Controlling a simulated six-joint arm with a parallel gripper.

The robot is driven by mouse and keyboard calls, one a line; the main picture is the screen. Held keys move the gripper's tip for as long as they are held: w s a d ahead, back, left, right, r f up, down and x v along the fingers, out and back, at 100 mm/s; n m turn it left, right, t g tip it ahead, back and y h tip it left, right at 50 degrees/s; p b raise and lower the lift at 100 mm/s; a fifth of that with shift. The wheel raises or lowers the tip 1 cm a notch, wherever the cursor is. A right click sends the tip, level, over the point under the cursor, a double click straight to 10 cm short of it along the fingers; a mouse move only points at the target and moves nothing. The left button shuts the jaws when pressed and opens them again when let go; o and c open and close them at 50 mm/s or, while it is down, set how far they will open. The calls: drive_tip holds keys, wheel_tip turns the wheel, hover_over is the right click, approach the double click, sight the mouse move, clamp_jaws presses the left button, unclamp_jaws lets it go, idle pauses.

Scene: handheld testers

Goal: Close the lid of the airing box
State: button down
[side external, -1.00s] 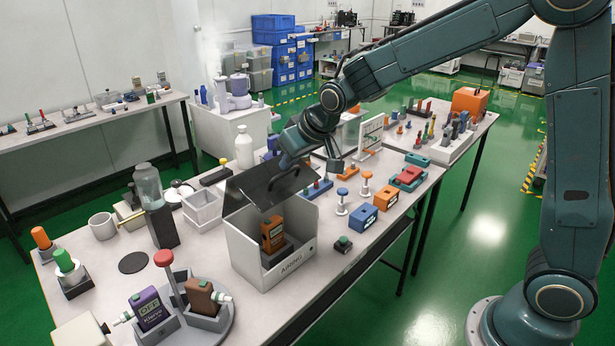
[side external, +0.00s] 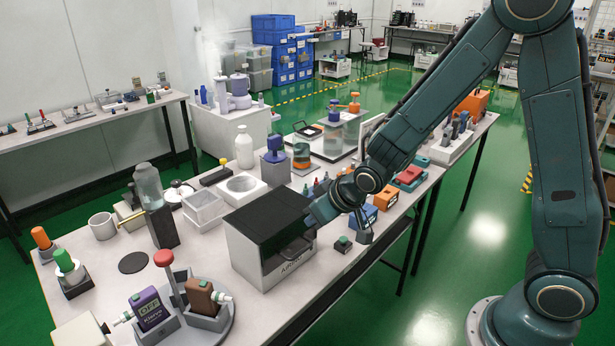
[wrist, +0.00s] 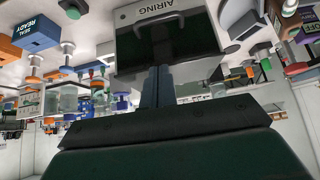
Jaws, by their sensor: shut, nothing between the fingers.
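The airing box (side external: 252,259) is a white box with its label on the front, on the bench. Its dark lid (side external: 262,212) lies over the top, flat or nearly flat, and hides the inside. My gripper (side external: 308,222) is shut and empty at the lid's right front edge; I cannot tell whether it touches. In the wrist view, the shut fingers (wrist: 157,72) reach over the dark lid (wrist: 190,48), and the box's label face (wrist: 160,12) appears upside down at the top.
Orange-and-blue boxes (side external: 365,216) and a small green-button block (side external: 343,244) stand right of the box. A round grey stand (side external: 222,322) with purple and brown testers is in front. White holders (side external: 203,210) stand at left. A red-topped post (side external: 163,258) rises nearby.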

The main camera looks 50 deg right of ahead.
drive_tip(key=shift+s+f+t, duration=0.15)
drive_tip(key=shift+f+t, duration=0.5)
drive_tip(key=shift+f, duration=0.55)
drive_tip(key=shift+s+f+t, duration=0.15)
drive_tip(key=shift+f+t, duration=0.5)
drive_tip(key=shift+f, duration=0.55)
drive_tip(key=shift+r, duration=0.1)
wheel_tip(320, 180, up, 20)
idle(0.5)
drive_tip(key=s+d+r+g, duration=0.1)
drive_tip(key=s+g, duration=0.1)
drive_tip(key=s, duration=1)
drive_tip(key=s+d+r+g, duration=0.1)
drive_tip(key=s+d+g, duration=0.1)
drive_tip(key=s, duration=1)
drive_tip(key=shift+d+g, duration=0.2)
drive_tip(key=shift+g, duration=0.2)
